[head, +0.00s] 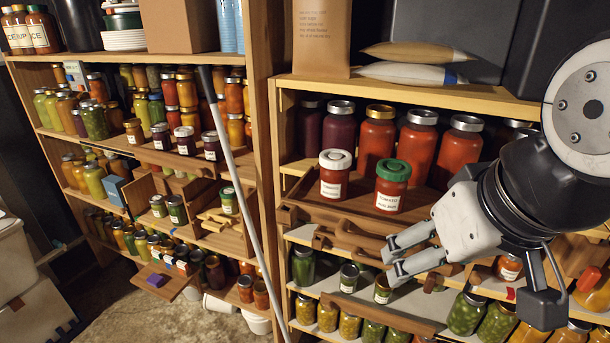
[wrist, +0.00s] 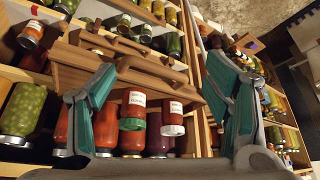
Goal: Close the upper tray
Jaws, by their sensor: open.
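The upper tray (head: 290,214) is a brown wooden pull-out in the right-hand shelf, standing out past the shelf front. Two red tomato jars stand on it, one with a white lid (head: 333,174) and one with a green lid (head: 391,187). Its front with a wooden handle also shows in the wrist view (wrist: 118,83), with the jars behind it. My gripper (head: 388,262) is open and empty, in front of the tray's right part. In the wrist view, the tray front and handle lie between my spread fingers (wrist: 159,70). Contact cannot be told.
A lower tray (head: 385,314) with small jars is also pulled out below. Several red jars stand behind the upper tray. A grey pole (head: 238,180) leans before the left shelf, where a small flap (head: 160,282) sticks out. Floor is free at lower left.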

